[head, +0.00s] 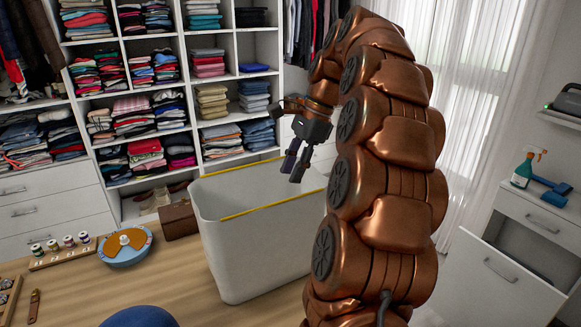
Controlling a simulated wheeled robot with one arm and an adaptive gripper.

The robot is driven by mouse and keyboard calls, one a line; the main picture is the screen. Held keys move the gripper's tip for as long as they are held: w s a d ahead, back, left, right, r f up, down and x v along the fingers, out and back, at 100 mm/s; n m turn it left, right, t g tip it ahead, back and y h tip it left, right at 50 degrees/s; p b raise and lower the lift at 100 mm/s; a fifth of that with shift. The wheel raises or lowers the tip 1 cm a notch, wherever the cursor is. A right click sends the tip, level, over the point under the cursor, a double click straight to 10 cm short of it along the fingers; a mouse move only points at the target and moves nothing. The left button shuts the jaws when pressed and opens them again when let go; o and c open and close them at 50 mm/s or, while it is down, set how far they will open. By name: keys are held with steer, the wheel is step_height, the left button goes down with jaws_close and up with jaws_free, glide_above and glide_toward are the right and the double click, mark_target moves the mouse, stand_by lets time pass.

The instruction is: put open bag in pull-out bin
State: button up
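A large white open-topped container with yellow strips along its rim (250,250) stands on the wood surface at centre. It looks like the open bag. Its right part is hidden behind my arm. My gripper (284,140) is above its far rim, fingers spread apart, with nothing seen between them. I cannot tell whether the fingers touch the rim; they appear apart from it. A white drawer-like front with a handle (497,272) stands pulled out from the cabinet at right, with a dark gap behind it; it looks like the pull-out bin. Its inside is mostly hidden.
Cubby shelving with folded clothes (187,55) fills the back left. A brown box (178,222), a blue-rimmed round tray (126,246) and a rack of small jars (62,252) lie left of the container. A spray bottle (523,170) stands on the right cabinet.

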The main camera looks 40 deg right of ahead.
steer(key=shift+d+r, duration=0.1)
steer(key=shift+r, duration=0.15)
